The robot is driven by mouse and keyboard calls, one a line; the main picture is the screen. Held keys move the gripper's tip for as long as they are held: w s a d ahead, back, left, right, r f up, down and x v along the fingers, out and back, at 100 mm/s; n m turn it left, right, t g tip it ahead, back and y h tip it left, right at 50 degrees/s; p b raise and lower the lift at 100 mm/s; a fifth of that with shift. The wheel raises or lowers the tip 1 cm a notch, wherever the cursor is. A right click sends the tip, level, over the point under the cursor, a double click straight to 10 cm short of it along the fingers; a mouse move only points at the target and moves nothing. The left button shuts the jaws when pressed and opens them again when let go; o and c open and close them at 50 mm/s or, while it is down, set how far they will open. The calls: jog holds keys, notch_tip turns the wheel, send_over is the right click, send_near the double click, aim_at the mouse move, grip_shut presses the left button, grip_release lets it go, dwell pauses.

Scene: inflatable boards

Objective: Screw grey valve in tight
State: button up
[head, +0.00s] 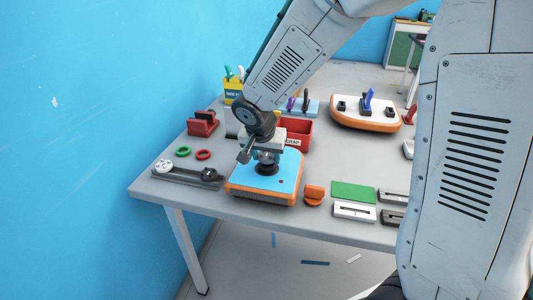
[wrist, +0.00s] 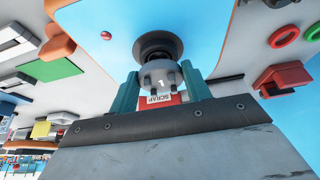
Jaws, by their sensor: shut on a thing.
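The grey valve (wrist: 160,75) is between the two teal fingers of my gripper (wrist: 163,90) in the wrist view, and the gripper is shut on it. The valve meets a black round seat (wrist: 158,46) on the blue board with orange sides (wrist: 222,20). In the head view my gripper (head: 267,152) points down over the board (head: 245,185), right above the black seat (head: 266,169). The valve is mostly hidden there. It looks upright and in line with the seat; how deep it sits I cannot tell.
A dark tool holder with a white knob (head: 185,174) lies left of the board. Green (head: 183,151) and red (head: 203,155) rings lie behind it. A red scrap bin (head: 299,134) stands behind my gripper. An orange knob (head: 314,193) and green pad (head: 354,191) lie to the right.

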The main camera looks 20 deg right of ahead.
jog(key=shift+f, duration=0.75)
jog(key=o, duration=1)
jog(key=shift+r, duration=0.1)
jog(key=v, duration=0.7)
jog(key=shift+s+r, duration=0.15)
jog(key=shift+r, duration=0.15)
